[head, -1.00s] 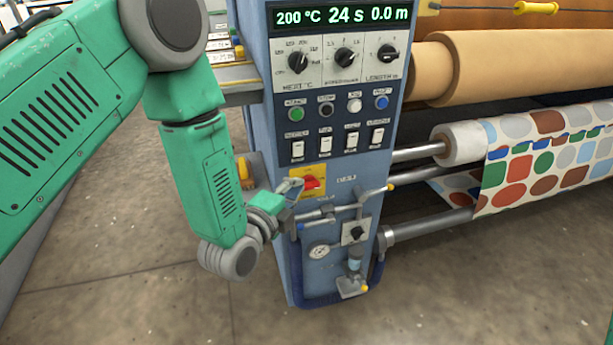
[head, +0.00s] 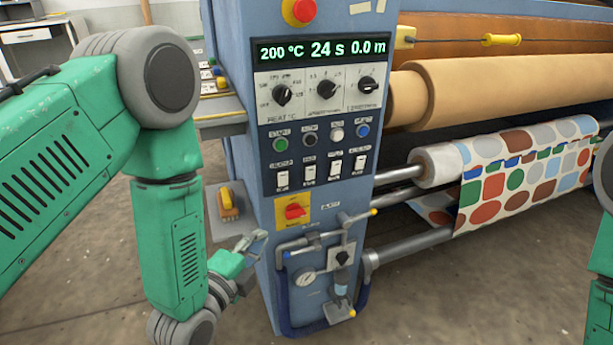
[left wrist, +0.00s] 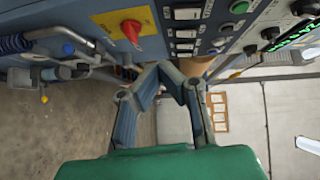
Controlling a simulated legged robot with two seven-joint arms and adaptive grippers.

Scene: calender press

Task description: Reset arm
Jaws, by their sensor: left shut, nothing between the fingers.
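My left arm comes in from the left in the head view, bent at the elbow with its forearm hanging down. My left gripper (head: 252,242) is shut and empty. It is beside the left edge of the blue press cabinet, left of and below the red rotary switch (head: 295,211) on its yellow plate. In the left wrist view, the fingers (left wrist: 172,68) meet at the tips with nothing between them, and the red switch (left wrist: 131,30) shows up and to the left. Part of my right arm shows at the right edge of the head view; its gripper is out of view.
The control panel (head: 318,120) reads 200 °C, 24 s, 0.0 m. Pipes with a pressure gauge (head: 305,278) stick out below the switch. A yellow-orange handle (head: 228,205) is close above my gripper. Patterned fabric (head: 530,170) and rollers fill the right. Floor is clear at lower left.

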